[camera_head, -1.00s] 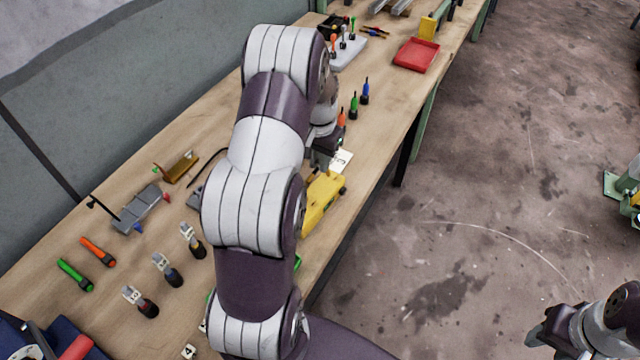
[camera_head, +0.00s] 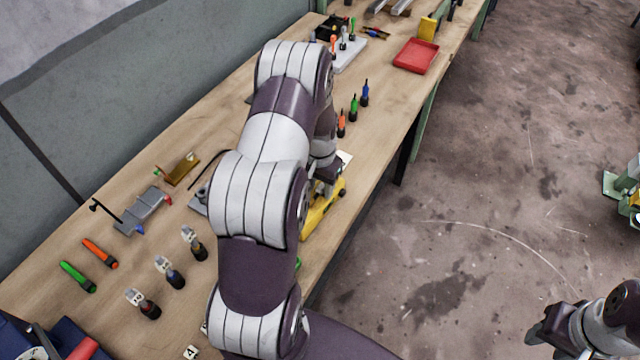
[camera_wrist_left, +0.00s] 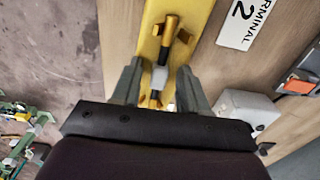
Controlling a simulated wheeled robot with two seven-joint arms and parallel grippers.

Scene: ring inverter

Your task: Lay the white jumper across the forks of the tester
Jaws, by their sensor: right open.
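The yellow tester (camera_head: 322,212) lies near the bench's front edge, partly hidden by my left arm. In the left wrist view its yellow body (camera_wrist_left: 190,12) runs down between my fingers. The jumper is a slim rod with a white middle (camera_wrist_left: 159,78), black sections and gold ends. It lies lengthwise over the tester, its far gold end by a gold fork (camera_wrist_left: 185,37). The near end is partly hidden. My left gripper (camera_wrist_left: 159,66) is open, one finger on each side of the white middle, with gaps visible. My right gripper (camera_head: 540,330) is open and empty above the floor.
A "Terminal 2" card (camera_wrist_left: 243,22) lies beside the tester, with a grey-white box (camera_wrist_left: 245,108) nearby. Several upright coloured-handled tools (camera_head: 353,108) stand beyond. A red tray (camera_head: 416,56) is farther back. Numbered black-based pieces (camera_head: 170,272) stand at the left.

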